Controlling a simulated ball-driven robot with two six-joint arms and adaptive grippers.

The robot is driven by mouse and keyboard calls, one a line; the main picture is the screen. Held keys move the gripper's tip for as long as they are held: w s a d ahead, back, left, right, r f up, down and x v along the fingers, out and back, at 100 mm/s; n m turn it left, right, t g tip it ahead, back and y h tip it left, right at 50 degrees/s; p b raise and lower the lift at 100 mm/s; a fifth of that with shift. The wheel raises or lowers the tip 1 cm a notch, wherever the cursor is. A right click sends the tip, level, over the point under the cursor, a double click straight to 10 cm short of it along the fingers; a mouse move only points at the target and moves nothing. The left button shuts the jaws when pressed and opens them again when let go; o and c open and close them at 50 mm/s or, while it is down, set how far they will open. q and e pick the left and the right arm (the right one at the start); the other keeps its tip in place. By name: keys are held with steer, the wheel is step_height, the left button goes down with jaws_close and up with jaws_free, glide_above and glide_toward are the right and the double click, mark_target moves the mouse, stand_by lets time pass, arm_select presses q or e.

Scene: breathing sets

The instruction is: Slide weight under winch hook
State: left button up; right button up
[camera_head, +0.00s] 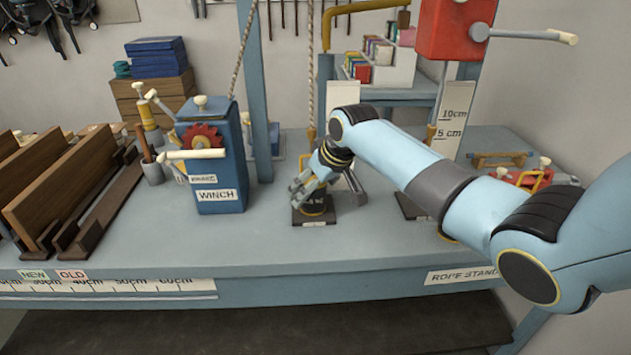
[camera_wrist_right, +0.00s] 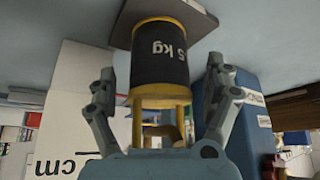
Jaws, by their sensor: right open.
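The weight (camera_head: 314,206) is a black cylinder with yellow bands on a dark plate (camera_head: 299,218) on the bench. In the right wrist view the weight (camera_wrist_right: 165,58) reads "5 kg" upside down, and its yellow handle frame (camera_wrist_right: 160,98) faces the gripper. My right gripper (camera_head: 306,187) is at the weight in the head view. In the wrist view its open fingers (camera_wrist_right: 162,88) stand on either side of the weight, with gaps showing. The blue winch (camera_head: 220,160) stands to the left. A rope (camera_head: 311,75) hangs down behind my right wrist; its hook cannot be made out clearly. My left gripper is not in view.
Wooden boards (camera_head: 75,180) fill the bench's left side. A red box (camera_head: 455,30) on a post and a height scale (camera_head: 450,118) stand right of the weight. The bench front (camera_head: 270,245) is clear.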

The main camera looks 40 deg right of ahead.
steer(key=v, duration=1.2)
steer(key=shift+r, duration=0.2)
steer(key=shift+f, duration=0.1)
steer(key=s+a+f+g, duration=0.1)
steer(key=s+a+f, duration=0.15)
steer(key=s, duration=0.65)
steer(key=s+a+f+h, duration=0.1)
steer(key=s+a, duration=0.2)
steer(key=s, duration=0.7)
steer(key=s+a+f+g, duration=0.1)
steer(key=s+a, duration=0.2)
steer(key=s, duration=0.6)
steer(key=s+d+f+g+b, duration=0.15)
steer(key=f+b, duration=0.35)
steer(key=f, duration=1.4)
steer(key=s+d+f+b, duration=0.15)
steer(key=f+b, duration=0.35)
steer(key=f, duration=1.4)
steer(key=s+f+g+b, duration=0.1)
steer(key=s+f+b, duration=0.6)
steer(key=s+f, duration=1.1)
step_height(320, 180, down, 3)
